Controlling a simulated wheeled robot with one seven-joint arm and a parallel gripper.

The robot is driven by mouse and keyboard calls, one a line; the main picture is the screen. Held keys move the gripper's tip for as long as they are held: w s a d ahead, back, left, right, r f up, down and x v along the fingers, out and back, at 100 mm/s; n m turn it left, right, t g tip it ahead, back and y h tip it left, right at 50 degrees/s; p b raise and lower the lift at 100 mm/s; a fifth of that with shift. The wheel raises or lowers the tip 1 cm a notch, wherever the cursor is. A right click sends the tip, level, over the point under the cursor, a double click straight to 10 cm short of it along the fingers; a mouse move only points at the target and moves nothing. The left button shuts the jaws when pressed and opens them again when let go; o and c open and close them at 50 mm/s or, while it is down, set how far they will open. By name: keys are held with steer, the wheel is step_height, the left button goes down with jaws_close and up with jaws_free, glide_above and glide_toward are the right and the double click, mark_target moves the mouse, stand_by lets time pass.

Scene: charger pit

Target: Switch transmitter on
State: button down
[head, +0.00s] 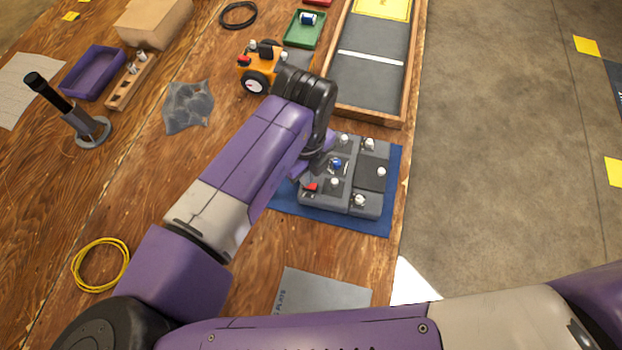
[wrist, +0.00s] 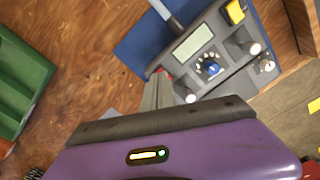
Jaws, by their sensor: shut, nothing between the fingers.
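The transmitter (head: 372,177) is a grey box with a dark panel, white-tipped sticks and a blue knob (head: 336,164). It lies on a blue mat (head: 386,222) near the table's right edge. A red switch (head: 311,187) sits at its near left corner. My gripper (head: 301,176) is above the left side of the transmitter, close to the red switch. In the wrist view the shut fingers (wrist: 157,92) point at the transmitter's edge, where a bit of red shows beside the tips. Contact and the switch's position cannot be told.
An orange toy vehicle (head: 257,76) stands beyond my gripper. A wood-framed track (head: 367,98) lies behind the transmitter. A green tray (head: 304,28) is farther back. A grey plate (head: 325,291) lies in front. A black-handled post (head: 66,108) stands at left.

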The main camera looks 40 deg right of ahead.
steer(key=shift+f+b, duration=0.5)
steer(key=shift+f, duration=0.3)
stand_by(0.4)
steer(key=shift+r+p, duration=2.95)
steer(key=shift+r, duration=0.65)
steer(key=shift+f, duration=0.1)
